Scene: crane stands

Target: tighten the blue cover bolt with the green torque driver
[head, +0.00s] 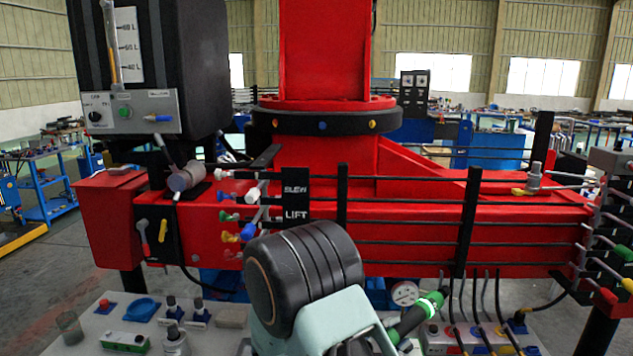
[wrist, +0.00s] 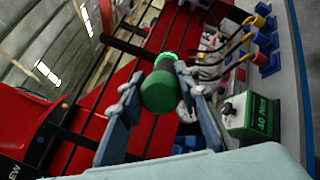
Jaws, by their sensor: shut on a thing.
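The green torque driver (head: 410,318) is in my gripper, low and right of centre in the head view. In the wrist view the driver (wrist: 159,92) sits between the two fingers of my gripper (wrist: 165,88), its round green end towards the camera. My gripper is shut on it. In the head view my arm hides most of the gripper. A blue bolt (head: 323,125) sits on the front of the black ring (head: 300,116) under the red column, between an orange and a yellow bolt. The driver is well below and right of it, apart from it.
Black rails (head: 410,181) and coloured levers (head: 247,231) stand in front of the red crane base (head: 420,215). A bench (head: 215,338) holds small tools at lower left. A green box marked 40 Nm (wrist: 249,115) is right of the driver in the wrist view. Hoses hang at right.

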